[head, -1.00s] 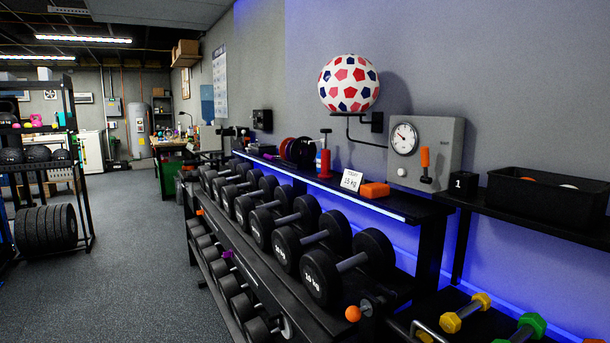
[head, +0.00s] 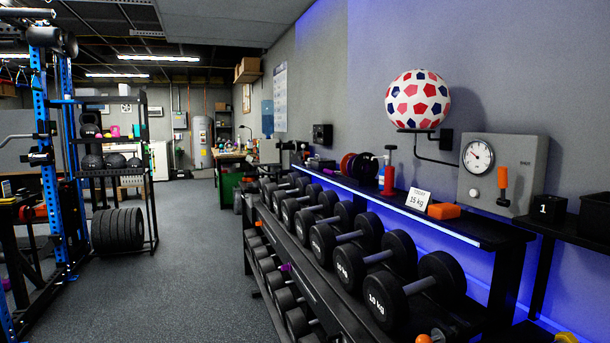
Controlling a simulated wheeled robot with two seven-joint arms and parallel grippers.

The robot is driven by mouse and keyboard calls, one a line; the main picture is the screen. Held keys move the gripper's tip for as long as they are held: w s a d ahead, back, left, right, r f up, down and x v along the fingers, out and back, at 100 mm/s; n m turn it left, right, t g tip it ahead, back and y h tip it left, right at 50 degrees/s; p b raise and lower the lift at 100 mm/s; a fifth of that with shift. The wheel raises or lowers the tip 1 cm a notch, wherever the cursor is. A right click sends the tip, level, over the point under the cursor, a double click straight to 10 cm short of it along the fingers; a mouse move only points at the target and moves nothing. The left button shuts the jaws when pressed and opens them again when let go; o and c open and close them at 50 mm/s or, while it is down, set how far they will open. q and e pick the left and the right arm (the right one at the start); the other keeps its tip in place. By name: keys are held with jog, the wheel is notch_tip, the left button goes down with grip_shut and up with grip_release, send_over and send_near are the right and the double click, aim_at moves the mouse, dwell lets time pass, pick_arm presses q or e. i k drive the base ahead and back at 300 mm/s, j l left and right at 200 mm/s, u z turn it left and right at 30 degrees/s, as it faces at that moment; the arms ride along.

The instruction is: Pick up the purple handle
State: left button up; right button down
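Two small purple pieces show, and I cannot tell which one is the purple handle. One purple piece (head: 285,267) is at the lower tier of the dumbbell rack, on the left side of the rack. The other purple piece (head: 330,173) lies on the narrow black shelf above the dumbbells, near its far end. Both are too small to make out their shape. Neither of my grippers is in view.
The dumbbell rack (head: 307,265) with several black dumbbells runs along the right wall. An orange block (head: 444,211) and a red pump (head: 388,178) stand on its top shelf. A blue rack upright (head: 45,150) stands left. The grey floor (head: 185,260) between is clear.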

aim_at(327, 172)
jog(key=i+j+u, duration=0.35)
jog(key=i+j, duration=0.3)
jog(key=i+j+u, duration=0.15)
jog(key=i+j, duration=0.15)
jog(key=i, duration=0.5)
jog(key=i+j+u, duration=0.15)
jog(key=i, duration=0.7)
jog(key=i+j+u, duration=0.2)
jog(key=i, duration=0.65)
jog(key=i+z, duration=0.4)
jog(key=i+j+z, duration=0.35)
jog(key=i, duration=0.2)
jog(key=i+j+z, duration=0.4)
jog(key=i+l, duration=0.05)
jog(key=l, duration=0.05)
